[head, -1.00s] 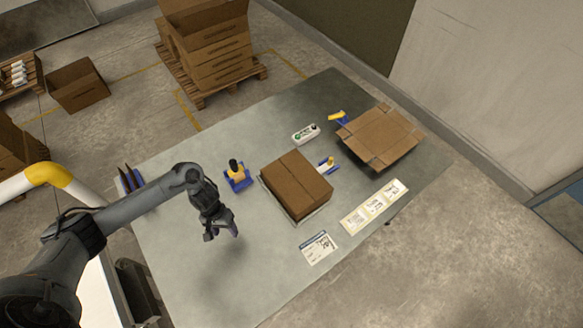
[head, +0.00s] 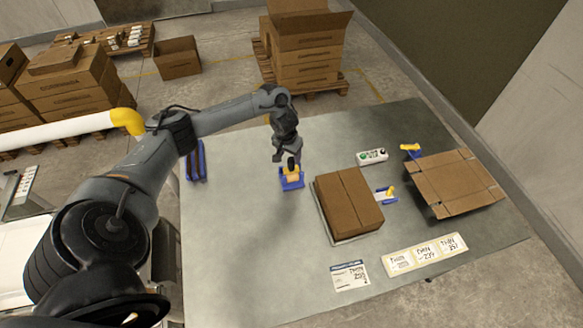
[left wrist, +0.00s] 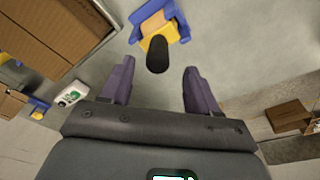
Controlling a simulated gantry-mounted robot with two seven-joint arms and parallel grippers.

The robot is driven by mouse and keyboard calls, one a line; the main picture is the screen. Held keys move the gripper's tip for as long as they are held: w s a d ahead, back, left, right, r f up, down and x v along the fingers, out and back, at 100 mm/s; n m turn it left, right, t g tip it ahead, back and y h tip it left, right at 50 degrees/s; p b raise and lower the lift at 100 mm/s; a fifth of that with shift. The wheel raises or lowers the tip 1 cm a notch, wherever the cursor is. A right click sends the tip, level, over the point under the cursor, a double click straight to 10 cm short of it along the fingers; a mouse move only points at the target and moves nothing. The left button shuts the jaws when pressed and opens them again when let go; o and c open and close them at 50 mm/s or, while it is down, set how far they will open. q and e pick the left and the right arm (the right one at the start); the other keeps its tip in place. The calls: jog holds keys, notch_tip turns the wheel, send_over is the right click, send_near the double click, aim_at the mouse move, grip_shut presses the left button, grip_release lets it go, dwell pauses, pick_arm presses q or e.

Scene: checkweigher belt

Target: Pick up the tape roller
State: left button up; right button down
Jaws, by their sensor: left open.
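The tape roller (head: 291,181) is blue and yellow with a black handle and stands on the grey table (head: 240,250), left of the closed cardboard box. In the left wrist view the tape roller (left wrist: 153,22) is at the top middle, its black handle pointing toward my jaws. My left gripper (head: 282,157) is above and just behind the tape roller. Its two purple fingers (left wrist: 155,75) are apart, with nothing held between them; the handle end lies ahead of the gap. My right gripper is in neither view.
A closed box (head: 348,200) stands right of the tape roller, with a small blue-yellow item (head: 388,194) beside it. The table's front left is clear.

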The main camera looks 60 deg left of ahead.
aim_at(291, 159)
pick_arm(q)
jog(key=shift+w+a+f, duration=0.1)
jog(key=shift+w+f, duration=0.1)
jog(key=shift+f, duration=0.75)
jog(key=shift+w+f, duration=0.15)
jog(key=shift+f, duration=0.75)
jog(key=shift+w+a+f, duration=0.1)
jog(key=shift+w+f, duration=0.1)
jog(key=shift+f, duration=0.75)
grip_shut()
jog(key=shift+r, duration=0.15)
